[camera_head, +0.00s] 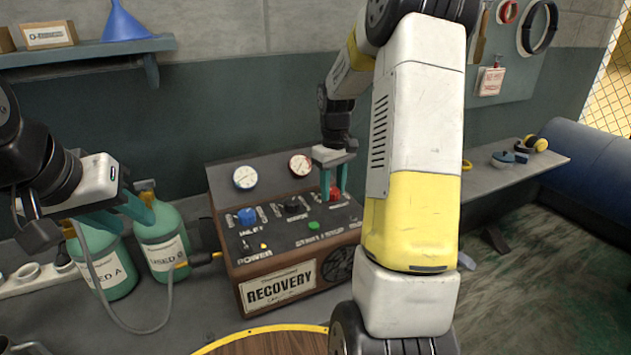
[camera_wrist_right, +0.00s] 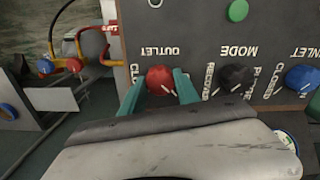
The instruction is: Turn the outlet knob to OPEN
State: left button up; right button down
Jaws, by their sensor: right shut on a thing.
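The red outlet knob (camera_head: 335,192) is on the right of the sloped top panel of the recovery unit (camera_head: 285,240). My right gripper (camera_head: 335,190) reaches down over it and is shut on it, one teal finger on each side. In the right wrist view the outlet knob (camera_wrist_right: 160,79) sits between the fingertips (camera_wrist_right: 158,88), under an upside-down OUTLET label. Part of a CLOSED label shows left of it; the other finger covers the right side. The knob's exact pointer direction is hard to tell. My left gripper (camera_head: 85,215) is open and empty at the left.
A black mode knob (camera_wrist_right: 233,77) and a blue inlet knob (camera_wrist_right: 301,78) share the panel. Two gauges (camera_head: 245,177) stand behind it. Green tanks (camera_head: 164,245) with a hose stand left of the unit, close to my left gripper. A bench (camera_head: 500,177) runs along the right.

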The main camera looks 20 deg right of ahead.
aim_at(333, 190)
jog(key=c, duration=0.9)
grip_release()
notch_tip(333, 190, up, 7)
jog(key=shift+r, duration=0.45)
